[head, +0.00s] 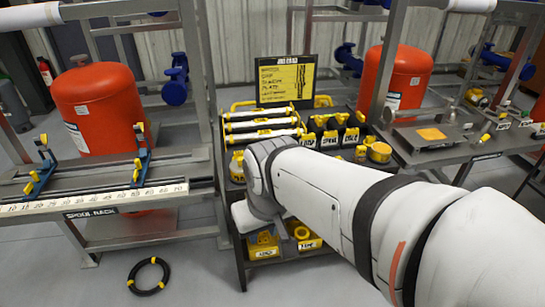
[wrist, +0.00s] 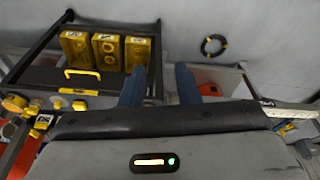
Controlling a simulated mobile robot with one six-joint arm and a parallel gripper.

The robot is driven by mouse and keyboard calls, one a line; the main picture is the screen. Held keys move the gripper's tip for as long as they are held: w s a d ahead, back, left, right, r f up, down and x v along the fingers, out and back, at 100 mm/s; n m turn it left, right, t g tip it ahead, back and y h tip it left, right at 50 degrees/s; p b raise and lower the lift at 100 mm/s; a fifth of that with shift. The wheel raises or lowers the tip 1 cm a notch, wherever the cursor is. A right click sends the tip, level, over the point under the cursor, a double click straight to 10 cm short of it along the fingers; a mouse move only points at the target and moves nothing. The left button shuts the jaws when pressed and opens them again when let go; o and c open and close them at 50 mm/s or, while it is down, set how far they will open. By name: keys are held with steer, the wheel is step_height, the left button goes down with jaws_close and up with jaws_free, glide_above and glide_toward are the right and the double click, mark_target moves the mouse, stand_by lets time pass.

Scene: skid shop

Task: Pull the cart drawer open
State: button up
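The cart (head: 240,272) stands in the middle of the head view, with tools and bins on top and yellow bins on its lower shelf. My arm hides much of its front there, including any drawer. In the wrist view, the cart's dark drawer front (wrist: 45,76) carries a yellow handle (wrist: 82,73). My gripper (wrist: 160,70) shows in the wrist view as two blue-grey fingers, spread apart with nothing visible between them. It is to the right of the handle there, apart from it. I cannot tell whether the drawer is fully shut.
The spool rack (head: 120,203) stands left of the cart, with a red tank (head: 98,115). A metal bench (head: 435,155) stands to the right. A black hose coil (head: 148,276) lies on the floor at front left. Yellow bins (wrist: 107,50) sit beyond the handle in the wrist view.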

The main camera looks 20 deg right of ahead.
steer(key=w+d+f+n+t+h+b, duration=0.4)
steer(key=w+d+f+n+t+b, duration=0.2)
steer(key=w+d+f+b, duration=1.05)
steer(key=w+d+f+n+t+b, duration=0.25)
steer(key=d+f+n+b, duration=0.25)
steer(key=d+f+b, duration=0.3)
steer(key=w+d+f+n+t+b, duration=0.2)
steer(key=d+f+n+t+b, duration=0.25)
steer(key=d+f, duration=0.5)
steer(key=shift+g, duration=0.3)
steer(key=x, duration=0.2)
steer(key=b+x, duration=0.1)
steer(key=x, duration=0.4)
steer(key=shift+w+r+b, duration=0.3)
steer(key=shift+r, duration=0.05)
jaws_close()
